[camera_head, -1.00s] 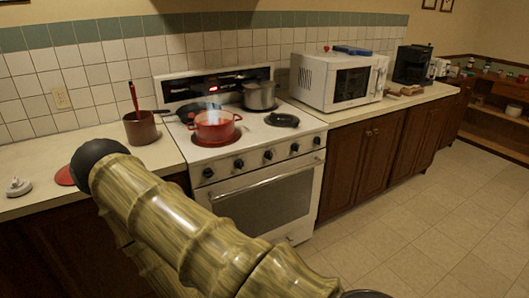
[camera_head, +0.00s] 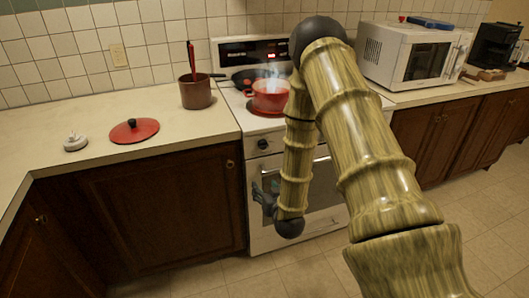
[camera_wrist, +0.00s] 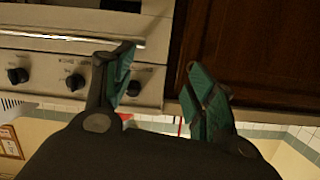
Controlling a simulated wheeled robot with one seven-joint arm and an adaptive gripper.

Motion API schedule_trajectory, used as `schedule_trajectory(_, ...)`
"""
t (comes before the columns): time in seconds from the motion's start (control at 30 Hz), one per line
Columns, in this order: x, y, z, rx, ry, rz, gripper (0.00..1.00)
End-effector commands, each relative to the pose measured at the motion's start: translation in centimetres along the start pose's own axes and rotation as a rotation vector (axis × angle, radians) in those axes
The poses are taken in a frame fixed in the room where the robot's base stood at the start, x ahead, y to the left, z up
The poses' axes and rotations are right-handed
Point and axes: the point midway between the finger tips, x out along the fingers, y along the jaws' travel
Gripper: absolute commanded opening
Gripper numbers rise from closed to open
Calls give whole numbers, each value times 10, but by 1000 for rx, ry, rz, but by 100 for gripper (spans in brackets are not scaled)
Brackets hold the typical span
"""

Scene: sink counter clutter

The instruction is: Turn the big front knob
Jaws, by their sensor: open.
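The white stove (camera_head: 256,229) has a row of black front knobs. One knob (camera_head: 262,143) shows at the left end of its panel in the head view; my arm hides most others. The wrist view, which is upside down, shows three knobs: a left one (camera_wrist: 18,75), a middle one (camera_wrist: 75,82) and one (camera_wrist: 133,88) just beside my finger. I cannot tell that any is bigger. My gripper (camera_wrist: 160,60) is open and empty, its teal fingers apart. In the head view my gripper (camera_head: 265,197) is below the left-end knob, before the oven door's left side.
A red pot (camera_head: 270,96) steams on the stove. A brown pot (camera_head: 196,92), a red lid (camera_head: 134,130) and a small white object (camera_head: 75,142) stand on the left counter. A microwave (camera_head: 408,58) is at right. A dark wooden cabinet (camera_head: 160,215) adjoins the stove's left side. Floor is clear.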

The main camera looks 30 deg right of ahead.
Motion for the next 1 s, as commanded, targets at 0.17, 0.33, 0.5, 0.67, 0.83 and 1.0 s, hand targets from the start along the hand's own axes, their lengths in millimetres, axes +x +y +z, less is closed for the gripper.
schedule_trajectory(0.17, 21, 24, -68, 39, 216, 16, 57)
schedule_trajectory(0.33, 27, 30, -89, 47, 277, 19, 57)
schedule_trajectory(0.5, 44, 30, -95, 46, 278, 18, 57)
schedule_trajectory(0.67, 69, 30, -102, 46, 278, 17, 57)
schedule_trajectory(0.83, 96, 30, -108, 45, 276, 17, 57)
schedule_trajectory(1.0, 115, 31, -113, 45, 274, 17, 57)
